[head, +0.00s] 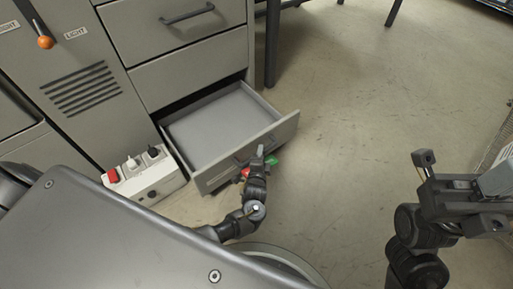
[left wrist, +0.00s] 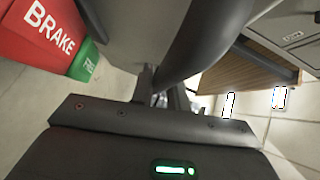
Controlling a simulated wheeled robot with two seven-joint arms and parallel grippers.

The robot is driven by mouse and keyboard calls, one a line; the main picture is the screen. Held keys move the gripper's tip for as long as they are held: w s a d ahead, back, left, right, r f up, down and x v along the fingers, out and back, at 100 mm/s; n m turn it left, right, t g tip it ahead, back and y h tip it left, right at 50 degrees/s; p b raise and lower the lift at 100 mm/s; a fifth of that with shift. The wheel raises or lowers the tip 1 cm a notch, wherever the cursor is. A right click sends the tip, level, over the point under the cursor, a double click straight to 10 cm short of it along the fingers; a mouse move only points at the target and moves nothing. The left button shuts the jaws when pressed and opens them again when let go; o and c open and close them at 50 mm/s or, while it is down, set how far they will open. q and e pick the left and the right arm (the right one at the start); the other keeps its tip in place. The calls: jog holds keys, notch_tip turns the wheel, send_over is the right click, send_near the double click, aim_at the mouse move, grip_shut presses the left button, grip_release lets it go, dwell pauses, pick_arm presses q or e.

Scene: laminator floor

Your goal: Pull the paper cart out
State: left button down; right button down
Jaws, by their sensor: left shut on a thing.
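The paper cart (head: 205,183) is a low grey open-topped box standing partly out of the bay under the grey cabinet. Its floor looks empty. My left gripper (head: 259,153) is at the cart's front panel and is shut on its dark handle (head: 240,158). A grey curved bar fills the middle of the left wrist view above the fingers (left wrist: 163,92). A red BRAKE pedal (left wrist: 48,32) and a green FREE pedal (left wrist: 85,62) are beside it. They are partly hidden by my gripper in the head view.
A white power box (head: 146,178) with plugs and a red switch stands on the floor left of the cart. Cabinet drawers (head: 188,70) are above. A dark table leg (head: 272,45) stands behind right. The floor (head: 345,115) to the right is clear; a wire rack (head: 497,140) edges in far right.

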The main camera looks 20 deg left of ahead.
pick_arm(q)
jog(key=shift+d+r, duration=0.2)
jog(key=shift+d, duration=0.45)
jog(key=c, duration=1.6)
grip_release()
jog(key=shift+w, duration=0.1)
jog(key=shift+o, duration=1.2)
jog(key=shift+f, duration=0.1)
jog(key=shift+a, duration=0.25)
